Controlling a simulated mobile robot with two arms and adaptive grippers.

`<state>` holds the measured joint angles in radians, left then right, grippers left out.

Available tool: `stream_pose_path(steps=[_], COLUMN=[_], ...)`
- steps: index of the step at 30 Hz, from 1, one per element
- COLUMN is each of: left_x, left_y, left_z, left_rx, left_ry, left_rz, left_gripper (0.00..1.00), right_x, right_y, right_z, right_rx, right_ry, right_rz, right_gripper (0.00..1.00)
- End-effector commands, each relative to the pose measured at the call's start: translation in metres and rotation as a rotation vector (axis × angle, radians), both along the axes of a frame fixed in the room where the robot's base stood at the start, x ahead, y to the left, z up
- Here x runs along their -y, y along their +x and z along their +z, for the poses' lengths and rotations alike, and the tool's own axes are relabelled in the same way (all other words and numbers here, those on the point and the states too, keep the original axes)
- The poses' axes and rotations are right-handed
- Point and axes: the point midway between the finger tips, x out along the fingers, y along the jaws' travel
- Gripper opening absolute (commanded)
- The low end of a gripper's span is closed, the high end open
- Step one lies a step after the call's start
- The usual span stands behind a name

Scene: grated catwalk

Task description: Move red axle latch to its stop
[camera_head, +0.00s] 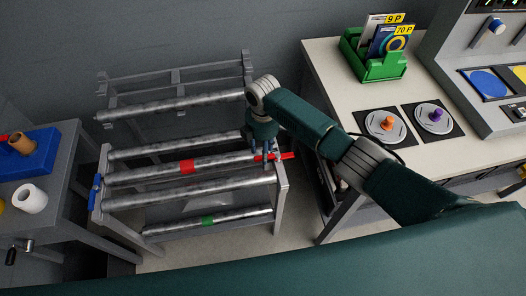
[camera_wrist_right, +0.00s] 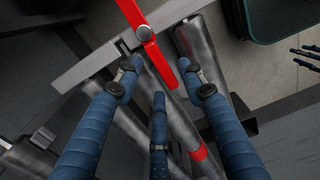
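The red axle latch (camera_head: 287,156) is a flat red bar at the right end of a rack's middle roller with a red band (camera_head: 187,167). In the right wrist view the latch (camera_wrist_right: 150,45) slants from the top edge down between my fingers and crosses a grey rail at a round pivot. My right gripper (camera_head: 264,158) is over the latch's inner end. In the right wrist view the blue fingers of this gripper (camera_wrist_right: 158,76) are spread, with the latch's lower end between them; I cannot tell whether they touch it. My left gripper is not in view.
The grey rack (camera_head: 283,205) holds several metal rollers, one with a green band (camera_head: 208,221). A blue latch (camera_head: 95,192) sits at its left end. A bench (camera_head: 325,60) with a green card box (camera_head: 375,68) stands right; a table with a blue block (camera_head: 35,160) stands left.

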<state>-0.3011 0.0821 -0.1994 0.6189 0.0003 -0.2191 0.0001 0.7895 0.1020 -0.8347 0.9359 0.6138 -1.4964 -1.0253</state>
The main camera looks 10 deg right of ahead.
Motion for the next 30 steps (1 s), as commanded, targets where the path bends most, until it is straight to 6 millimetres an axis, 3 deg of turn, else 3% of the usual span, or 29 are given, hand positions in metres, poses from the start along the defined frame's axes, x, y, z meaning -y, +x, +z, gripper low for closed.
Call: stream_pose_path(steps=[9, 15, 30], left_x=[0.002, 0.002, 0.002], left_y=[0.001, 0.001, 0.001], left_z=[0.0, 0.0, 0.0], left_rx=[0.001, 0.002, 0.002], left_ry=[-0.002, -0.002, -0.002], left_rz=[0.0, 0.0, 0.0], left_gripper=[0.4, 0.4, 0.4], right_x=[0.0, 0.001, 0.001], right_y=[0.002, 0.001, 0.001], right_z=[0.069, 0.097, 0.105], right_rx=[0.006, 0.004, 0.001], right_ry=[0.001, 0.0, -0.001], right_rz=[0.0, -0.001, -0.002], right_gripper=[0.4, 0.4, 0.4])
